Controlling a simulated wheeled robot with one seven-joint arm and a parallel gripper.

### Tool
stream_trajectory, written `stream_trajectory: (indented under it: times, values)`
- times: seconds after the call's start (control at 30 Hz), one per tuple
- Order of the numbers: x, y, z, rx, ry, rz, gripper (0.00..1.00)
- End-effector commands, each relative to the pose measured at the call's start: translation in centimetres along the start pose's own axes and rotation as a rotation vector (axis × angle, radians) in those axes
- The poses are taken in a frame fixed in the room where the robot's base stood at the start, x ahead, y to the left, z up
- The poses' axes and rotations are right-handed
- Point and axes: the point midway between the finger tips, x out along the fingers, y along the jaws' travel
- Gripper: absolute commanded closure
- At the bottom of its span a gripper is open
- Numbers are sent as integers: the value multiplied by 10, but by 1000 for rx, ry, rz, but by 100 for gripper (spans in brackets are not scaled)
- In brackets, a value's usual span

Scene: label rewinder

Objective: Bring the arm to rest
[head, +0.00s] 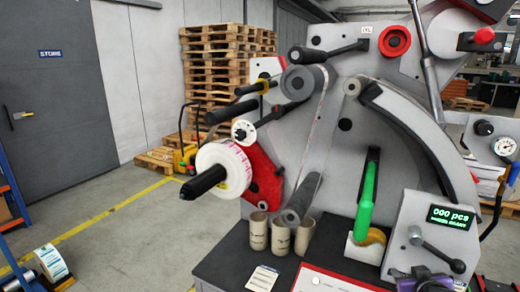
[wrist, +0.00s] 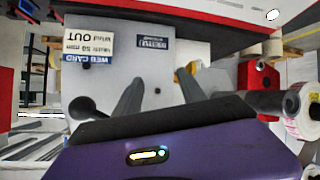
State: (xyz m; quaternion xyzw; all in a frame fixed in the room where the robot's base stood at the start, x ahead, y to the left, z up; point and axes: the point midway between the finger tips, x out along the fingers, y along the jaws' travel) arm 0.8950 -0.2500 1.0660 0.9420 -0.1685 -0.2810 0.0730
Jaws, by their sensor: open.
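My gripper (wrist: 160,77) shows in the wrist view with its two dark fingers apart and nothing between them. Its purple body fills the bottom of that view. A purple part of my arm (head: 425,281) shows at the bottom right of the head view, below the counter panel; the fingers cannot be made out there. The grey label rewinder (head: 322,125) fills the right half of the head view. A white label roll (head: 232,163) sits on its black-tipped spindle, and shows at the right of the wrist view (wrist: 302,110).
Several cardboard cores (head: 258,231) stand on the dark bench below the rewinder. A green lever (head: 365,205) stands upright beside the counter display (head: 452,218). A black-knobbed handle (head: 437,250) juts near my arm. Pallets (head: 222,68) are stacked behind.

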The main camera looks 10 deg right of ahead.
Motion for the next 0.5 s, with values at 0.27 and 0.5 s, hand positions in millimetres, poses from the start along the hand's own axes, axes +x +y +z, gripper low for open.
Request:
stream_trajectory:
  times: [0.27, 0.5]
  values:
    - [-64, -46, 49, 40, 274, -12, 52]
    - [-145, -82, 93, 79, 436, -73, 52]
